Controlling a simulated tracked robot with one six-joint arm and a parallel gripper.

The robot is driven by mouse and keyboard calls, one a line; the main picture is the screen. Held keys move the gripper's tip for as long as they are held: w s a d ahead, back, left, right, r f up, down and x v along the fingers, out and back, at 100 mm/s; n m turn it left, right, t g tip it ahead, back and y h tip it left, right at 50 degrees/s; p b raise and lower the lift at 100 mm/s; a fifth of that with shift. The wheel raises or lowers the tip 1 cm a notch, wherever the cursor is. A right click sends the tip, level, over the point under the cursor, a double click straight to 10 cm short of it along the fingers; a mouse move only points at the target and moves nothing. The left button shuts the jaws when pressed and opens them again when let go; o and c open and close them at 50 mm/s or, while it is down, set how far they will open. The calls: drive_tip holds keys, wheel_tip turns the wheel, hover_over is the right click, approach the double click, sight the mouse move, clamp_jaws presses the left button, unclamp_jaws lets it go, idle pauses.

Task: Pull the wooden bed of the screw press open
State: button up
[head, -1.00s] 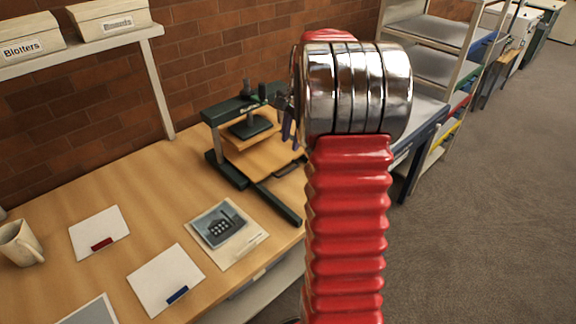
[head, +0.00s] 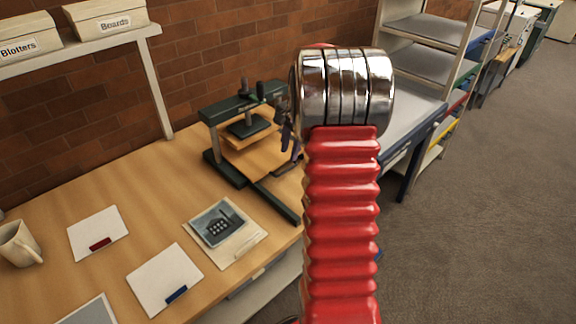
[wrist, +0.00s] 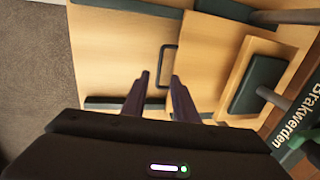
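The screw press (head: 229,174) stands on the workbench, with a dark green frame and dark platen (head: 248,128). Its wooden bed (head: 262,158) lies under the platen, between the dark rails. In the wrist view the pale bed (wrist: 207,55) carries a dark U-shaped handle (wrist: 164,46) on its edge. My gripper (head: 297,160) is at the handle side of the press and partly hides the handle in the head view. In the wrist view my gripper (wrist: 160,77) is open, its two dark fingers apart. The handle shows in line with the gap; I cannot tell whether it is between them.
Several cards and prints, including a telephone picture (head: 222,222), lie on the workbench (head: 145,188). A mug (head: 18,243) is at the left. A shelf with labelled boxes (head: 106,19) is above, and a rack (head: 420,65) stands at right. The grey floor (head: 490,200) is open.

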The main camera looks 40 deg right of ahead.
drive_tip(key=f, duration=0.2)
drive_tip(key=w+f, duration=0.1)
drive_tip(key=f, duration=0.5)
drive_tip(key=shift+w+f, duration=0.2)
drive_tip(key=shift+w, duration=0.15)
drive_tip(key=shift+c, duration=0.5)
clamp_jaws()
idle(0.5)
